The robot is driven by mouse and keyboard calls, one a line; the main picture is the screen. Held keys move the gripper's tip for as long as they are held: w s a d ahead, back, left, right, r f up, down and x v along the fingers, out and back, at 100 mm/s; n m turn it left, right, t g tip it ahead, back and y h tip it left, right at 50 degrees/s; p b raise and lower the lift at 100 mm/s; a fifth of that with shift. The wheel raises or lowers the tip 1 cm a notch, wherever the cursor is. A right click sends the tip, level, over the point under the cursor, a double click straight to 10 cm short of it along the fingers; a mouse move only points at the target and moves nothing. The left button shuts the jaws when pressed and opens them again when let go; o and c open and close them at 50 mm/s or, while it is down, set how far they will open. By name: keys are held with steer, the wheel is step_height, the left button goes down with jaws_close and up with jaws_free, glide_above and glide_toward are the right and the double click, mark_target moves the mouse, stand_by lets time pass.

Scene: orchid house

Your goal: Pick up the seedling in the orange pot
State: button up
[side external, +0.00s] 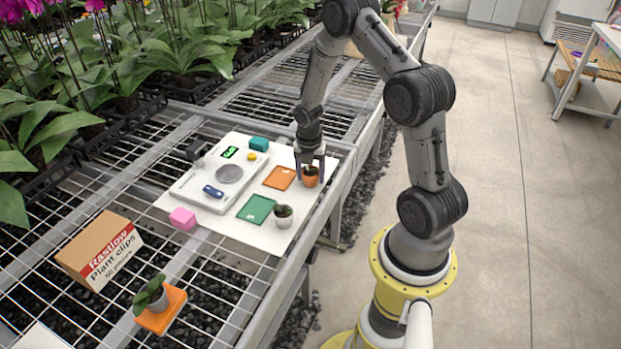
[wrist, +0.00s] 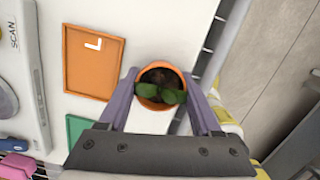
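The orange pot (side external: 310,177) with a dark green seedling stands upright at the right part of the white board. In the wrist view the orange pot (wrist: 138,78) is seen from above, with the green leaves (wrist: 160,92) across its soil. My gripper (side external: 310,168) points straight down over it, one finger on each side. In the wrist view my gripper (wrist: 161,80) has its purple-grey fingers right beside the rim. I cannot tell whether they touch or press on the pot.
An orange tray (side external: 280,178) and a green tray (side external: 256,209) lie beside it. A pale pot (side external: 284,221) with a seedling stands nearer the front. A scale (side external: 205,196), a pink block (side external: 183,219) and a carton (side external: 93,253) are left. Another seedling (side external: 151,296) sits on an orange square.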

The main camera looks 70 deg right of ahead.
steer(key=shift+c, duration=1.2)
steer(key=shift+r, duration=0.15)
